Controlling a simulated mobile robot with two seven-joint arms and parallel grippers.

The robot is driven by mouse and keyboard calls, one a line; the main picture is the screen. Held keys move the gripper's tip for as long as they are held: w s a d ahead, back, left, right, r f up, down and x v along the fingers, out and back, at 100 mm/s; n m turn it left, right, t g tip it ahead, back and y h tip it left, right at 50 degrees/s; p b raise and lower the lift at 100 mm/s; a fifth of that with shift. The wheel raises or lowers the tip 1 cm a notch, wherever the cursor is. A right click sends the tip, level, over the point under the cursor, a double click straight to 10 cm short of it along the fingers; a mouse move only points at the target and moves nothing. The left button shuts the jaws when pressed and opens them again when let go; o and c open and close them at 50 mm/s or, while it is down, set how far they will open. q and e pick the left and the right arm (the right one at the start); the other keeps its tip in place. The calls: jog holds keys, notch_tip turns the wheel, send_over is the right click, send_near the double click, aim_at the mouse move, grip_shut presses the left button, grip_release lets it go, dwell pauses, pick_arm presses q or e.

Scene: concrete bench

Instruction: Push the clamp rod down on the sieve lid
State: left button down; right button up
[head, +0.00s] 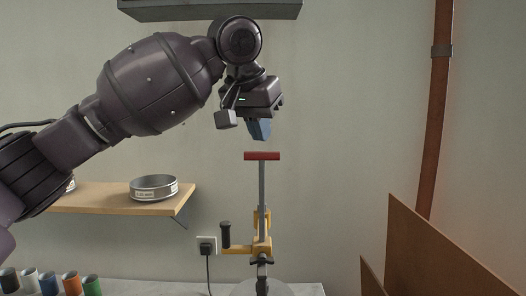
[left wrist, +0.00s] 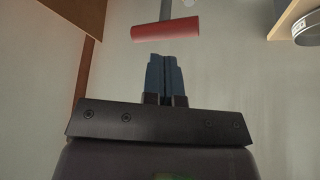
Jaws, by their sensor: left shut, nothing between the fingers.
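The clamp rod (head: 262,188) stands upright in the head view, with a red crossbar handle (head: 262,156) on top. It runs down through a yellow clamp bracket (head: 262,243) with a black side knob. The sieve lid (head: 262,288) shows only in part at the bottom edge, under the rod's foot. My left gripper (head: 260,131) is shut and empty, its blue fingers pointing down just above the red handle, with a small gap. In the left wrist view the shut fingers (left wrist: 166,75) are close to the red handle (left wrist: 166,29) and apart from it. My right gripper is not in view.
A wooden shelf (head: 100,203) with a sieve (head: 153,187) is on the left wall. Several coloured cups (head: 71,284) stand at the lower left. Brown boards (head: 430,255) and a rusty pipe (head: 437,110) are on the right. A grey box hangs overhead (head: 208,10).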

pick_arm(q)
jog(key=shift+f, duration=0.1)
jog(key=shift+f, duration=0.35)
jog(key=shift+f+b, duration=0.3)
jog(key=shift+f, duration=0.05)
